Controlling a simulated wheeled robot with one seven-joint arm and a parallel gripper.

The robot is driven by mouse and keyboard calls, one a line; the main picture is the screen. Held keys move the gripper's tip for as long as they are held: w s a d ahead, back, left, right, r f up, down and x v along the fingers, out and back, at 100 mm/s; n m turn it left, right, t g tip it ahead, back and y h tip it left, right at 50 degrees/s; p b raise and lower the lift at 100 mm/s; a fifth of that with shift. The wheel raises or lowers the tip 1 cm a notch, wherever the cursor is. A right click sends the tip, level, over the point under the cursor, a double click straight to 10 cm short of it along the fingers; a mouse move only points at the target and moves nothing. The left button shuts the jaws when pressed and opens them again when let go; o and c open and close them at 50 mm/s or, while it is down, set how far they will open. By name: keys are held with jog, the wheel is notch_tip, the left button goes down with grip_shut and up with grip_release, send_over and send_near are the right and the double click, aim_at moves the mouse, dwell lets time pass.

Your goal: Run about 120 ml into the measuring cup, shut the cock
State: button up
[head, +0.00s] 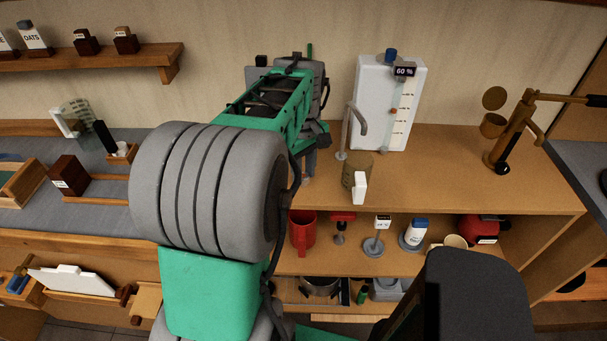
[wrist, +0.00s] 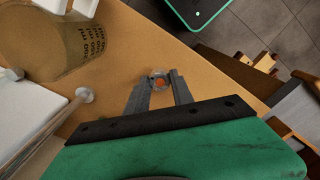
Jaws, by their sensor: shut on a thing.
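The measuring cup (head: 347,172), see-through and brownish with a white handle (head: 359,188), stands on the wooden counter below the end of a grey curved spout (head: 358,117). Its printed scale shows in the wrist view (wrist: 88,45), but I cannot read a liquid level. A white tank (head: 378,90) with a "60 %" display stands behind. My arm mostly hides this spot in the head view. No stream is visible.
A brown lever device (head: 513,135) stands on the counter to the right. The shelf below holds a red mug (head: 302,230) and several small items. A wooden shelf (head: 90,62) with jars hangs at the upper left. Bare counter (head: 440,170) lies right of the cup.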

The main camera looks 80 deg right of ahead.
grip_shut()
jog(key=shift+r+n+p, duration=0.1)
jog(key=shift+n+p, duration=0.2)
jog(key=shift+n, duration=0.7)
jog(key=n, duration=0.2)
jog(key=shift+n, duration=0.3)
jog(key=n, duration=0.2)
jog(key=shift+n+p, duration=0.3)
dwell(1.5)
